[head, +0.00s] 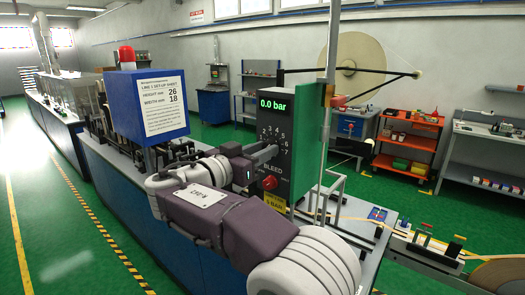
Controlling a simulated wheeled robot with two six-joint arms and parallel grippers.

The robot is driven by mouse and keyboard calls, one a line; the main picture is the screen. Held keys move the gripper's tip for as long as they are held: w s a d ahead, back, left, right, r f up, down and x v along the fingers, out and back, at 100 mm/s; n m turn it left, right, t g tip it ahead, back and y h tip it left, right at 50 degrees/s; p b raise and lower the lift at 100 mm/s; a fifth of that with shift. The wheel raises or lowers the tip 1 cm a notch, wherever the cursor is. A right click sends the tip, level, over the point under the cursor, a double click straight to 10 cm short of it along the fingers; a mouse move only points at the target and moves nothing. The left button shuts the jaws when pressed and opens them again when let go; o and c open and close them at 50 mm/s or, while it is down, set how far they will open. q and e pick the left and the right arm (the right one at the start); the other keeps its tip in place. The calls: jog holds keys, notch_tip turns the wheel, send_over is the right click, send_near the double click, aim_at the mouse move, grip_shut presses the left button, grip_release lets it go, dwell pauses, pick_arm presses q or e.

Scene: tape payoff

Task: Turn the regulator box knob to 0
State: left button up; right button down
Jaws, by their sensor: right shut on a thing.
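The regulator box (300,110) is a dark upright panel with a green side, right of the middle in the head view. Its green display (272,104) reads 0.0 bar. A dial of white numbers (270,130) sits below the display. My right gripper (268,154) is shut on the knob at the dial's middle; the gripper mostly hides the knob, so I cannot tell where it points. A red button (270,183) sits below, under the word BLEED. My left gripper is not in view.
A blue box with a set-up sheet (163,107) and a red lamp (127,55) stands left of my arm on the long blue machine. A large tape reel (355,65) is behind the regulator box. An orange cart (408,140) and shelves stand at the back right.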

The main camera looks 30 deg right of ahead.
jog(key=shift+n, duration=0.3)
jog(key=n+p, duration=0.1)
jog(key=n, duration=0.6)
jog(key=n+p, duration=0.1)
jog(key=n, duration=0.6)
jog(key=n+p, duration=0.2)
jog(key=n, duration=0.6)
jog(key=shift+s+r, duration=0.1)
jog(key=shift+r, duration=0.25)
jog(key=n+p, duration=0.3)
jog(key=n, duration=0.1)
jog(key=shift+p, duration=0.3)
jog(key=shift+f+n+p, duration=0.15)
jog(key=shift+n+p, duration=1.2)
jog(key=shift+n, duration=0.35)
